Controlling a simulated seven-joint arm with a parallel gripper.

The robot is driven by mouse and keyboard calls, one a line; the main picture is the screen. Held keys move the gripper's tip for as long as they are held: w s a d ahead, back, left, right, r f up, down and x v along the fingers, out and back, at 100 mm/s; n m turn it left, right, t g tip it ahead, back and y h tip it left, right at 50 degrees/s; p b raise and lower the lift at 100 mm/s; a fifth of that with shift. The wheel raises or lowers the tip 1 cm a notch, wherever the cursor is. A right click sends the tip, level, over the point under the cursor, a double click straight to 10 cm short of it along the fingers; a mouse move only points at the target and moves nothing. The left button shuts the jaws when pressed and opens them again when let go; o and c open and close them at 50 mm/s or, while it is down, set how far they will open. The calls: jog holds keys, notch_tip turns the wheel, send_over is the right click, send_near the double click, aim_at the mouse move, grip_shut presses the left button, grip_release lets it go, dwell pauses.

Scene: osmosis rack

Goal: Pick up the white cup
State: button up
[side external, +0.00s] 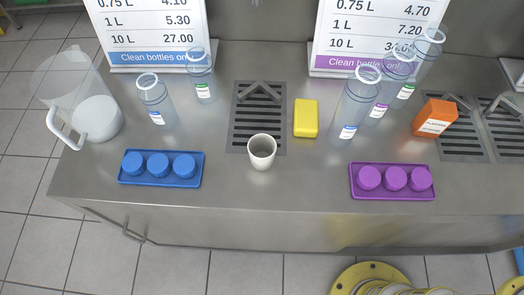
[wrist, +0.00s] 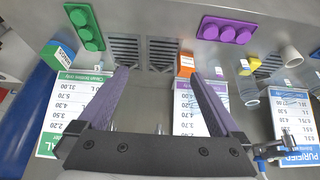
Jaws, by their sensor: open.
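The white cup (side external: 262,153) stands upright on the steel counter, at the front edge of the middle drain grate, between the blue tray and the purple tray. In the wrist view a small white cup (wrist: 291,56) shows near the right edge, to the right of the yellow block. My gripper (wrist: 158,72) is open, with nothing between its two long fingers, and is well apart from the cup. The fingers point over the counter toward the drain grates. My gripper does not show in the side external view.
A blue tray (side external: 124,181) and a purple tray (side external: 355,194) hold caps. A yellow block (side external: 306,118), clear bottles (side external: 354,112), an orange box (side external: 435,118) and a white-handled jug (side external: 97,119) stand around. Price signs (side external: 148,38) rise behind. The counter left and right of the cup is clear.

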jog(key=w+a+r+n+g+y, duration=0.1)
jog(key=w+a+r+n+y, duration=0.1)
jog(key=w+a+r+n, duration=0.4)
jog(key=w+a+r+n+g+y, duration=0.1)
jog(key=w+a+r+n, duration=0.2)
jog(key=w+a, duration=0.6)
jog(key=n+g+y, duration=0.1)
jog(key=n+g, duration=0.4)
jog(key=n, duration=0.8)
send_over(266, 139)
jog(key=d, duration=0.3)
notch_tip(266, 139, down, 9)
jog(key=d+x, duration=0.1)
jog(key=x, duration=0.6)
jog(key=d+f+x, duration=0.1)
jog(key=d+x, duration=0.1)
jog(key=x, duration=0.6)
jog(key=w+d+f+x, duration=0.1)
jog(key=d+x, duration=0.1)
jog(key=x, duration=0.5)
jog(key=shift+s+a+f, duration=0.1)
jog(key=shift+a+f, duration=0.1)
jog(key=shift+f, duration=0.15)
jog(key=shift+x, duration=2.8)
jog(key=shift+s, duration=0.1)
